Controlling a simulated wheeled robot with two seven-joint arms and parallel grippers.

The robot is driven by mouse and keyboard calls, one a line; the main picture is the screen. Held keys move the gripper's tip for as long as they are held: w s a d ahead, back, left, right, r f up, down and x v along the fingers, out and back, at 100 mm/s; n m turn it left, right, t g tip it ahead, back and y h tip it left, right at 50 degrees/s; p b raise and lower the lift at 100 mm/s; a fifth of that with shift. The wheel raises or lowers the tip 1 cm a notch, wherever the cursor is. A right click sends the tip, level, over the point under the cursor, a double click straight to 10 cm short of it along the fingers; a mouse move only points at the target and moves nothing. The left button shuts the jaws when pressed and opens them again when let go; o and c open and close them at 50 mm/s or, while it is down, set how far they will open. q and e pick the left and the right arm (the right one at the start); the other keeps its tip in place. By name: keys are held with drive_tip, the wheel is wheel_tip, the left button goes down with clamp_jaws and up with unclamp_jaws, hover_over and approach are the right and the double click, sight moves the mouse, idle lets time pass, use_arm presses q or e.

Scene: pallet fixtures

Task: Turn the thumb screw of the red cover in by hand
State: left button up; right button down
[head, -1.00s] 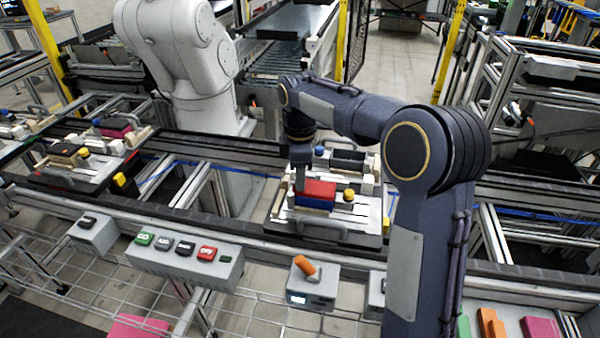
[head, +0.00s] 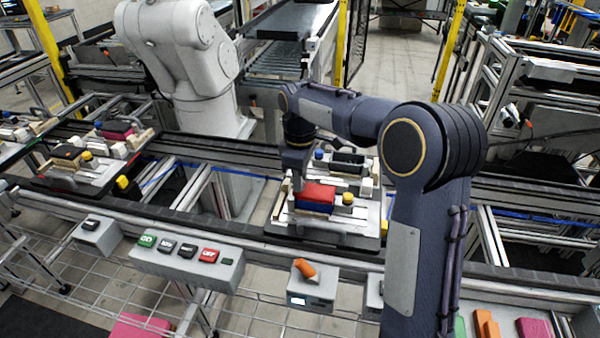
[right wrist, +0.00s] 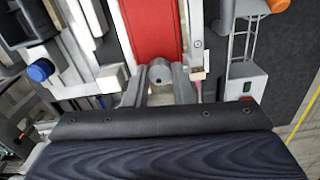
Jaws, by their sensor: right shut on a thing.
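The red cover (head: 318,193) lies on a blue block (head: 314,208) on the pallet fixture (head: 345,240) in the middle of the head view. In the right wrist view the red cover (right wrist: 152,28) runs down from the top edge. The thumb screw (right wrist: 160,71), a round grey knob with a dark centre, sits at its near end. My right gripper (right wrist: 158,84) is shut on the thumb screw, one finger on each side. In the head view my right gripper (head: 297,180) is at the left end of the cover and hides the screw. My left gripper is not in view.
A yellow knob (head: 347,198) stands right of the cover, and a blue knob (head: 319,154) behind it. A button box (head: 187,256) and a box with an orange handle (head: 312,290) are in front of the rail. Another loaded pallet (head: 110,176) is at left.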

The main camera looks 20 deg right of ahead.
drive_tip(key=m+p, duration=0.1)
drive_tip(key=m, duration=0.2)
drive_tip(key=shift+r+m, duration=0.15)
drive_tip(key=shift+m, duration=0.25)
drive_tip(key=m+p, duration=0.2)
drive_tip(key=m, duration=0.2)
drive_tip(key=shift+m, duration=0.3)
drive_tip(key=m+p, duration=0.1)
drive_tip(key=m, duration=0.7)
drive_tip(key=shift+p, duration=0.4)
drive_tip(key=m+p, duration=0.1)
drive_tip(key=m, duration=0.2)
drive_tip(key=shift+m, duration=0.4)
drive_tip(key=m+p, duration=0.1)
drive_tip(key=m, duration=0.3)
drive_tip(key=shift+m, duration=0.3)
drive_tip(key=m+p, duration=0.1)
drive_tip(key=m, duration=0.2)
drive_tip(key=shift+m+p, duration=0.8)
drive_tip(key=shift+m, duration=1.2)
